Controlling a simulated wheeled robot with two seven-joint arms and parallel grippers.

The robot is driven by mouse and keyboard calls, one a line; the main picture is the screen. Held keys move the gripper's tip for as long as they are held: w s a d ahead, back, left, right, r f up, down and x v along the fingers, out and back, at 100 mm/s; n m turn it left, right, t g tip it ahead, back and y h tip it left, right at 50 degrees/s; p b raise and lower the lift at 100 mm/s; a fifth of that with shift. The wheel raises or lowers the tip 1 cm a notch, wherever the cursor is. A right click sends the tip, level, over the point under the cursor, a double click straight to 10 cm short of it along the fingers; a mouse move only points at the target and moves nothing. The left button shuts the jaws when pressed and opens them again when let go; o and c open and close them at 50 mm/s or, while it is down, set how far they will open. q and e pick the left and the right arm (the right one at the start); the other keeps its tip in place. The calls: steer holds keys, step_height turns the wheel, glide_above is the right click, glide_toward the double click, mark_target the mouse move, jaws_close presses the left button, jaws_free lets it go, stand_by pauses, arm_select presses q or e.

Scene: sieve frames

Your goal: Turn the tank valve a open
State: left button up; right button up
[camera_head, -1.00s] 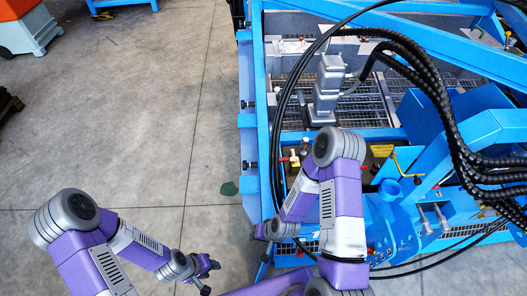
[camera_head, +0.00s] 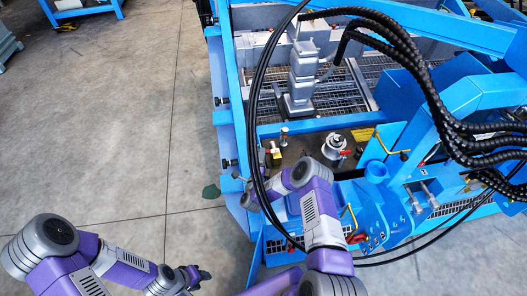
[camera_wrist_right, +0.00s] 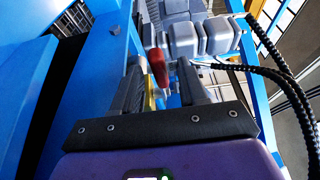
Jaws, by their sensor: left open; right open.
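A small valve with a red handle and a yellow part (camera_head: 272,152) stands on the dark panel of the blue machine. The red handle (camera_wrist_right: 158,68) shows in the right wrist view, in line with the gap between the fingers; contact cannot be told. Another fitting with a red lever (camera_head: 335,147) stands further right on the panel. No label shows which one is tank valve a. My right gripper (camera_wrist_right: 162,85) is open; in the head view it (camera_head: 247,201) is at the machine's left edge, in front of the red-and-yellow valve. My left gripper (camera_head: 196,278) is open and empty over the floor.
Black hoses (camera_head: 430,90) arch over the machine and loop down beside my right arm. A grey upright unit (camera_head: 301,75) stands on the grating behind the panel. Blue frame beams (camera_head: 228,110) border the left side. The concrete floor (camera_head: 120,140) at left is clear.

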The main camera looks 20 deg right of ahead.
steer(key=shift+b+x, duration=0.65)
steer(key=shift+x, duration=1.6)
steer(key=shift+c, duration=0.4)
steer(key=shift+a, duration=0.1)
jaws_close()
